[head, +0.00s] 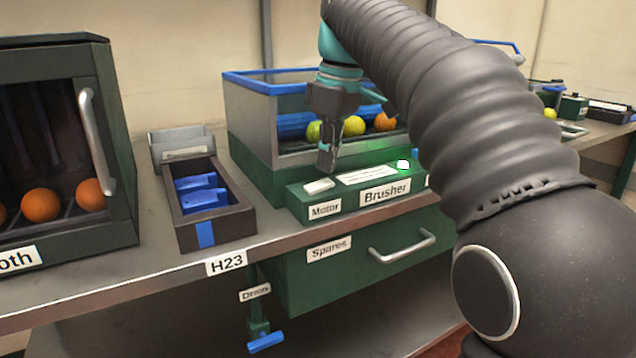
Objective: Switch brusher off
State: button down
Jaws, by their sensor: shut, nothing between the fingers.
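The brusher (256,131) is a green and grey bin with a blue rim and blue rollers, holding several green, yellow and orange fruits. Its green control box (345,200) sits in front, labelled "Motor" and "Brusher". A white rocker switch (319,186) lies on top above the "Motor" label. My gripper (325,168) is shut and empty, pointing down just above the box beside the switch. I cannot tell whether it touches the box. My arm hides the right end of the box.
A dark tray (214,228) with blue items and a small grey bin (182,146) stand left of the brusher. A dark booth (115,225) with oranges is at far left. A "Spares" drawer (350,262) and a blue-handled "Drain" valve (265,342) are below.

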aim_at(328, 181)
jog(key=shift+f+b, duration=0.7)
jog(key=shift+f, duration=0.4)
dwell(0.6)
jog(key=shift+r, duration=0.15)
notch_tip(328, 181, up, 5)
jog(key=p, duration=0.5)
jog(key=shift+r, duration=0.9)
jog(key=s+d+f+m+t, duration=0.1)
jog(key=s+d+f+m, duration=0.3)
jog(key=s+f, duration=0.3)
jog(key=s+d+f+m+t+h, duration=0.1)
jog(key=s+d+f+m+t, duration=0.1)
jog(key=s+d+f, duration=0.3)
jog(key=s+d+f+m+t, duration=0.1)
jog(key=s+d+f+m, duration=0.3)
jog(key=s+f, duration=0.6)
notch_tip(328, 181, down, 3)
jog(key=shift+s+d+r+m+t+h, duration=0.15)
jog(key=shift+m+t+h, duration=0.15)
jog(key=shift+m, duration=0.5)
